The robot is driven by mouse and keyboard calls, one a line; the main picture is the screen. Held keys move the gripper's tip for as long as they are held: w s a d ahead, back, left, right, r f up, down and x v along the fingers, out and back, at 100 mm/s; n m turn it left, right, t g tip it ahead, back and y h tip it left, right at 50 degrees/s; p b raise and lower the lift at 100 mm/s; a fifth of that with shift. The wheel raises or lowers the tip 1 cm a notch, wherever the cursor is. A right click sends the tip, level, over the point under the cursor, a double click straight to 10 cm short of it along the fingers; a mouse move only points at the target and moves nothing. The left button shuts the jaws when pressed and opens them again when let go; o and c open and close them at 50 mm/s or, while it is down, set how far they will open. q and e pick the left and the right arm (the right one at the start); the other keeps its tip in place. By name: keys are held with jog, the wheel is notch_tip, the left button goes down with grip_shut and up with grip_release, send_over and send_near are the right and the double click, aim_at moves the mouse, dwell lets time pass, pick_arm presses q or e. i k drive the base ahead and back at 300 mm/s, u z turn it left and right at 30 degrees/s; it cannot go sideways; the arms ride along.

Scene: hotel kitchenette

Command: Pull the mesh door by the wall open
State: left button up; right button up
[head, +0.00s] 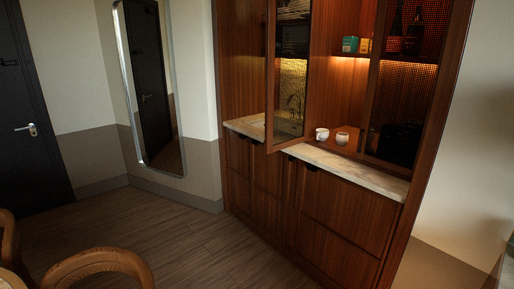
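A wooden cabinet holds a tall framed mesh door (410,75) at its right end, beside the pale right wall. This door looks shut, and bottles and a dark object show dimly behind its mesh. A second framed door (291,90), left of the middle, stands swung out over the counter, with lit mesh showing in it. Between the two doors the cabinet is open. Neither of my grippers is in view. I cannot make out a handle on the right mesh door.
A marble counter (360,176) runs below, above wooden drawers (340,218). Two white cups (322,134) and a teal box (350,44) are in the open section. Chairs (95,262) stand at lower left. The wood floor (205,255) before the cabinet is clear.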

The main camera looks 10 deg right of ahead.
aim_at(381, 7)
jog(key=z, duration=0.35)
jog(key=i, duration=2.45)
jog(key=z, duration=0.7)
